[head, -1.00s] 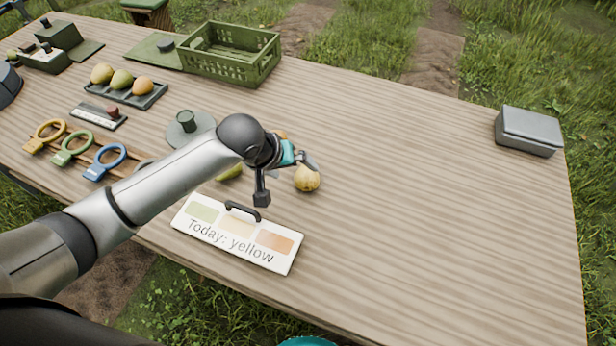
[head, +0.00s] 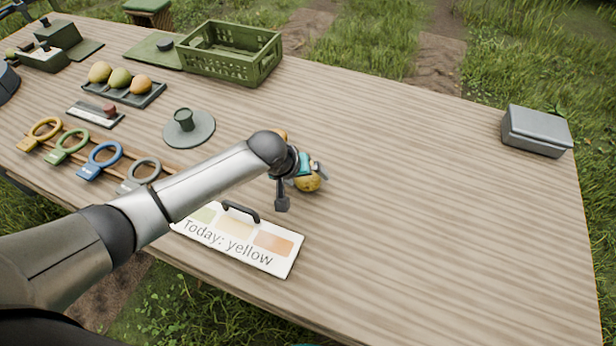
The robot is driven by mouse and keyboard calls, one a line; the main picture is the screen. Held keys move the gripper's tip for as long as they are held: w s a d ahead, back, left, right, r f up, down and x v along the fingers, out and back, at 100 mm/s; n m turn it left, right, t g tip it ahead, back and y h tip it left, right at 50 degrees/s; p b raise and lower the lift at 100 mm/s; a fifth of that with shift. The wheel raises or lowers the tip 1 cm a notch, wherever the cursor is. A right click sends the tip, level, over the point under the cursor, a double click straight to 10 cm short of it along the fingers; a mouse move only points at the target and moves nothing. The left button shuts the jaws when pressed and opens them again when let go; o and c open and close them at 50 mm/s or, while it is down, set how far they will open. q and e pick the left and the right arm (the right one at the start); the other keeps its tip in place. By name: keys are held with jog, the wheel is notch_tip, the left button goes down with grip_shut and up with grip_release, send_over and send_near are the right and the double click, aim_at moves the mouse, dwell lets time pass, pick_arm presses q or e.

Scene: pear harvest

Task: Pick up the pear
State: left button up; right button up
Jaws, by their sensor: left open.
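A yellow pear (head: 308,183) lies on the wooden table right of the sign. My left gripper (head: 307,172) is open and right at the pear, with its fingers over and beside it; the wrist hides part of the pear. I cannot tell whether the fingers touch it. A second, orange-yellow fruit (head: 281,134) shows just behind my left wrist, mostly hidden. The white sign (head: 243,242) reads "Today: yellow" and lies in front of my left arm. My right gripper is not in view.
A tray (head: 152,97) holds three pears at the back left. A green crate (head: 262,68) stands behind it. Coloured rings (head: 103,158) and a round grey stand (head: 204,132) lie to the left. A grey box (head: 536,132) is at the right; the table's right half is otherwise clear.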

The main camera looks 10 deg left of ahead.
pick_arm(q)
jog(key=shift+c, duration=0.2)
jog(key=c, duration=1.4)
